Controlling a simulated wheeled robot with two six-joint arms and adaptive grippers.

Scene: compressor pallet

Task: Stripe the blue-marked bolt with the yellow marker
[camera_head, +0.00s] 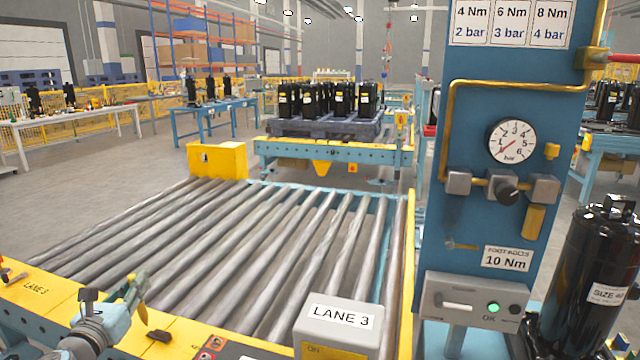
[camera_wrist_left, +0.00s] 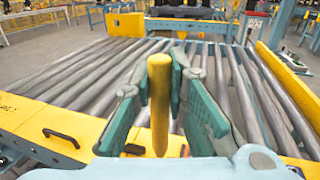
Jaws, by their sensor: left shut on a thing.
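The yellow marker (camera_wrist_left: 159,105) stands upright in the left wrist view, between the two teal fingers of my left gripper (camera_wrist_left: 160,68). The gripper is shut on it. In the camera_head view my left gripper (camera_head: 132,286) is at the lower left, over the yellow edge of the roller conveyor. No blue-marked bolt can be made out in either view. A black compressor (camera_head: 590,285) labelled SIZE 40 stands at the right edge, its foot partly cut off by the frame. My right gripper is not in view.
The roller conveyor (camera_head: 225,245) is empty, with a LANE 3 box (camera_head: 338,325) at its front. A blue column (camera_head: 515,100) with a pressure gauge (camera_head: 511,141) rises between the conveyor and the compressor. Farther back, several black compressors stand on a dark pallet (camera_head: 322,127).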

